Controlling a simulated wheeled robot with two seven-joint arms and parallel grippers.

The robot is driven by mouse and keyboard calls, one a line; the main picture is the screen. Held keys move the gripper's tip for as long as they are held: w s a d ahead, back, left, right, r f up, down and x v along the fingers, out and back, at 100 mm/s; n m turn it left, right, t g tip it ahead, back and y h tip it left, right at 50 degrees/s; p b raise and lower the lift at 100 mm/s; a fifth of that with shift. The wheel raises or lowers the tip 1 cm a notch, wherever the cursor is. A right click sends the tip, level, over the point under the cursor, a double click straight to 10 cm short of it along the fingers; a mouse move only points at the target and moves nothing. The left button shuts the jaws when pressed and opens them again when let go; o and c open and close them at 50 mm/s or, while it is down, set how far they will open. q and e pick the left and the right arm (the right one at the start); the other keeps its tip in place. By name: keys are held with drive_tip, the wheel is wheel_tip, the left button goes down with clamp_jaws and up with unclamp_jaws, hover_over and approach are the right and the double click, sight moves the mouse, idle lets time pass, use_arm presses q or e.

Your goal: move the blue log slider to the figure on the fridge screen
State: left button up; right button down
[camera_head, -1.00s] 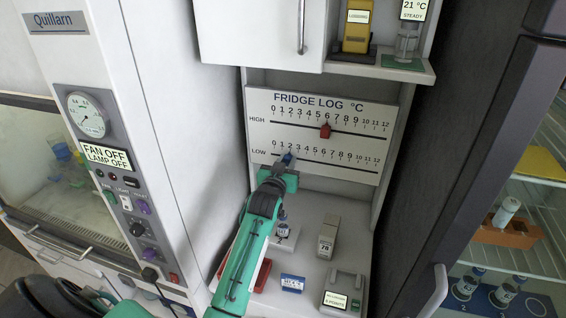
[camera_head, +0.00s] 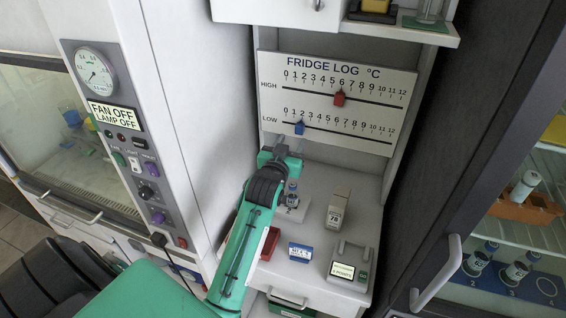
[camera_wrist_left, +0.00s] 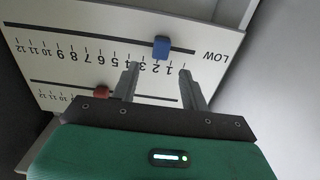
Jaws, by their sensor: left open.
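The blue log slider (camera_head: 299,128) sits on the lower, LOW rail of the white FRIDGE LOG board (camera_head: 390,80), between about 1 and 2. In the left wrist view the blue slider (camera_wrist_left: 161,47) shows beyond my open fingertips, apart from them and roughly between them sideways. My left gripper (camera_head: 281,148) is open and empty, just below and in front of the slider. It also shows in the left wrist view (camera_wrist_left: 158,72). My right gripper is not in view. I cannot make out a fridge screen in the frames now.
A red slider (camera_head: 339,99) is on the HIGH rail near 6. Below the board, a shelf holds a beige box (camera_head: 338,211), a blue-labelled block (camera_head: 300,252) and a small display device (camera_head: 346,268). Cabinet walls stand on both sides; a dark fridge (camera_head: 450,150) is at right.

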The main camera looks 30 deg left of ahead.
use_arm(q)
drive_tip(key=b+v, duration=0.2)
drive_tip(key=v, duration=0.5)
drive_tip(key=shift+f, duration=0.1)
